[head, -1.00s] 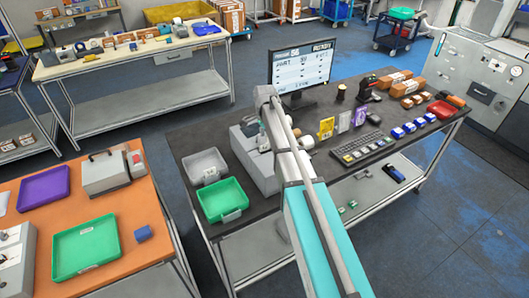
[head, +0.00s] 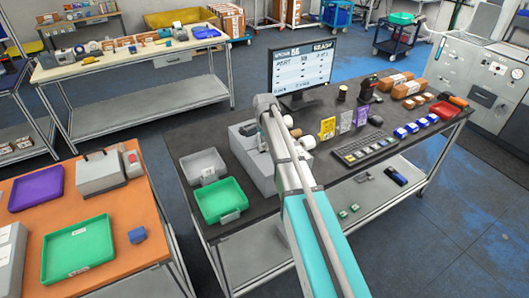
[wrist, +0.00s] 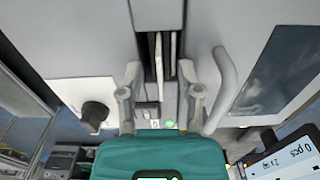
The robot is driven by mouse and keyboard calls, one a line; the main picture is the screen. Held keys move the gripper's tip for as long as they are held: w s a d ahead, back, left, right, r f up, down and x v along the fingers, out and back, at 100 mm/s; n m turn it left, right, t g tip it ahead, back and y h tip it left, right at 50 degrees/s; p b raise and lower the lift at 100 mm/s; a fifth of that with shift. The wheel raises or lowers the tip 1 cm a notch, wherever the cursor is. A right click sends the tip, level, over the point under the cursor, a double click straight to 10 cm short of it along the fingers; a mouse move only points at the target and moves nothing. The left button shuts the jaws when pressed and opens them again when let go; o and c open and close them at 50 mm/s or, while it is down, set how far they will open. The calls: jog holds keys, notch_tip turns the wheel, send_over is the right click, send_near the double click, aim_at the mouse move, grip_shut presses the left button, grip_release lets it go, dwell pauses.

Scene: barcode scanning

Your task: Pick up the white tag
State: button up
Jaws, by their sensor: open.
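In the wrist view my gripper (wrist: 160,84) is open, with one finger on each side of a dark vertical slot in a grey machine. Two thin pale upright strips (wrist: 158,56) show in the slot, above and between the fingertips. I cannot tell whether either is the white tag. In the head view a row of upright tags stands on the dark bench: a yellow one (head: 328,128), a whitish one (head: 345,121) and a purple one (head: 361,116). My arm hides the gripper in the head view.
A black knob (wrist: 95,113) and a dark screen (wrist: 274,62) flank the slot. A monitor (head: 302,69), keyboard (head: 364,148), grey bin (head: 204,167) and green bin (head: 221,201) stand on the dark bench. An orange table (head: 126,215) is at left.

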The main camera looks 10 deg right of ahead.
dwell(0.4)
grip_shut()
jog(key=shift+r, duration=0.15)
notch_tip(320, 180, up, 10)
jog(key=p, duration=1)
jog(key=shift+f, duration=0.2)
dwell(0.8)
